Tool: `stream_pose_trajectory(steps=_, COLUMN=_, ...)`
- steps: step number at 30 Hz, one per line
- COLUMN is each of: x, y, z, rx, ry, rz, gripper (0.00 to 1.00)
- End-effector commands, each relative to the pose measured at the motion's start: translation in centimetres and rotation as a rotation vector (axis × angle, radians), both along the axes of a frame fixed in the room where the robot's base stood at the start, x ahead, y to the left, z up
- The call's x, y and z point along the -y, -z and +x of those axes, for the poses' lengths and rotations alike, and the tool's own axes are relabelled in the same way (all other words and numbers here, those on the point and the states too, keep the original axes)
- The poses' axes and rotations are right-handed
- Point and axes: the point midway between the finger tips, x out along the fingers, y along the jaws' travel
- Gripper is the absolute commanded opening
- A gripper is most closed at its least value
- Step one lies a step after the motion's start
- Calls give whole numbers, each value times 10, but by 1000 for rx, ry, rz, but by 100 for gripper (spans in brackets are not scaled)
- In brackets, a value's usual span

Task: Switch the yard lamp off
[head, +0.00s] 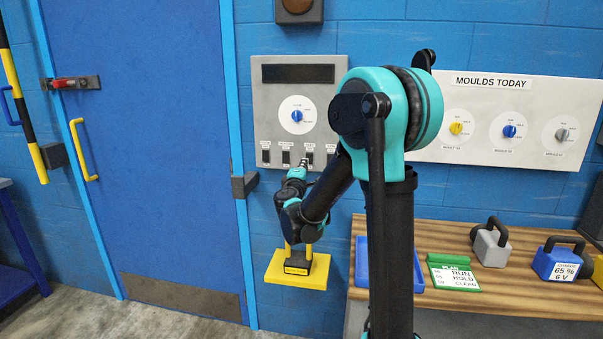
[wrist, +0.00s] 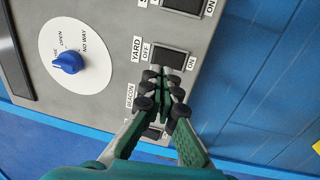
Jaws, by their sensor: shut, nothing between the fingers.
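The yard switch (wrist: 172,60) is a dark rocker on a grey panel, labelled YARD, OFF and ON in the wrist view. OFF is on its dial side and ON on the far side. I cannot tell which way it is tipped. My gripper (wrist: 165,88) is shut and empty, with its fingertips at the edge of this switch on the beacon side. I cannot tell whether they touch it. In the head view my gripper (head: 302,164) is at the lower part of the panel (head: 270,100), in front of the row of switches.
The beacon switch (wrist: 153,132) is partly hidden behind my fingers. Another switch (wrist: 186,5) is on the opposite side. A blue dial (head: 297,115) is above the row.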

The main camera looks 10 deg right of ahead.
Motion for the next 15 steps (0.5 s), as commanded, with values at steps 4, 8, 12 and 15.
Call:
stream_pose_trajectory(steps=4, x=7, y=-3, z=20, rx=0, ry=2, rz=-1, gripper=0)
stream_pose_trajectory(steps=8, x=10, y=-4, z=30, rx=0, ry=1, rz=0, gripper=0)
stream_pose_trajectory(steps=12, x=12, y=-5, z=34, rx=0, ry=1, rz=1, gripper=0)
stream_pose_trajectory(steps=15, x=11, y=-5, z=34, rx=0, ry=1, rz=0, gripper=0)
